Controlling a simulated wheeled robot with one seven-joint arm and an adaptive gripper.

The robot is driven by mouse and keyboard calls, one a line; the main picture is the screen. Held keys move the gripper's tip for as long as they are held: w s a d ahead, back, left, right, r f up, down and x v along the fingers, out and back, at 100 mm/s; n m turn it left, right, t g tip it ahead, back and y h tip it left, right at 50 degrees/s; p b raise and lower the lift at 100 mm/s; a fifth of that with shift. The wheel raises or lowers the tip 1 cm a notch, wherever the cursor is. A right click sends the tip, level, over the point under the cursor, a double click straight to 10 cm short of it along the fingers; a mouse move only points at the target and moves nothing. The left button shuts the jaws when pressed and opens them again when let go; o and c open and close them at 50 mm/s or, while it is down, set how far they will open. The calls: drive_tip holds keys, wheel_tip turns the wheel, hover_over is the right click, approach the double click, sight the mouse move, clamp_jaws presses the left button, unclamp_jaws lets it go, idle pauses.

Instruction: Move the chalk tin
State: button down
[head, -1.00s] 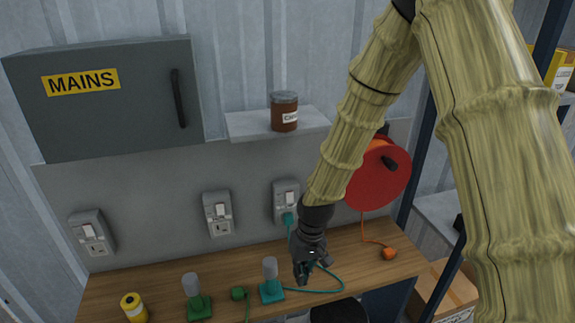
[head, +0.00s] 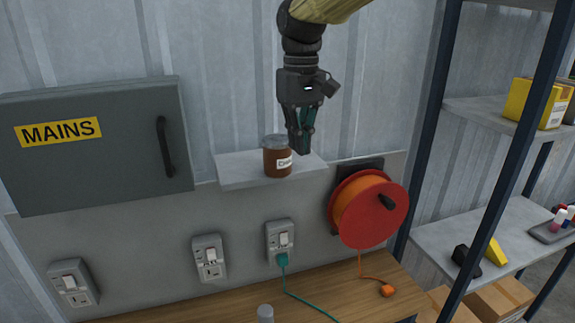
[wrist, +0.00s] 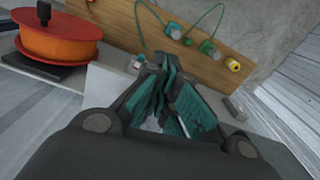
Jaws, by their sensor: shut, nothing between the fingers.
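The chalk tin (head: 276,160) is a brown cylinder with a grey lid and a partly readable white label. It stands upright on the small pale wall shelf (head: 240,172). My gripper (head: 301,146) points down just right of the tin, its fingertips close above the shelf. In the head view I cannot tell whether they touch the tin. In the wrist view my gripper (wrist: 170,78) has its fingers together with nothing between them. The tin cannot be clearly made out there, as the fingers block much of the shelf.
A grey MAINS box (head: 95,150) is left of the shelf. A red-orange cable reel (head: 368,210) hangs below right. Sockets line the wall above the wooden bench (head: 215,305). A rack with a dark post (head: 500,160) stands right. The shelf's left part is free.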

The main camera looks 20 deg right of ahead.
sight(289, 171)
drive_tip(key=shift+w+a+f+b, duration=0.2)
drive_tip(key=shift+w+f, duration=0.45)
drive_tip(key=shift+f, duration=0.9)
drive_tip(key=shift+w+a+f+b, duration=0.1)
drive_tip(key=shift+w+f+b, duration=0.45)
drive_tip(key=shift+f, duration=0.95)
drive_tip(key=shift+w+a+f+b, duration=0.1)
drive_tip(key=shift+w+f, duration=0.7)
drive_tip(key=shift+f, duration=0.75)
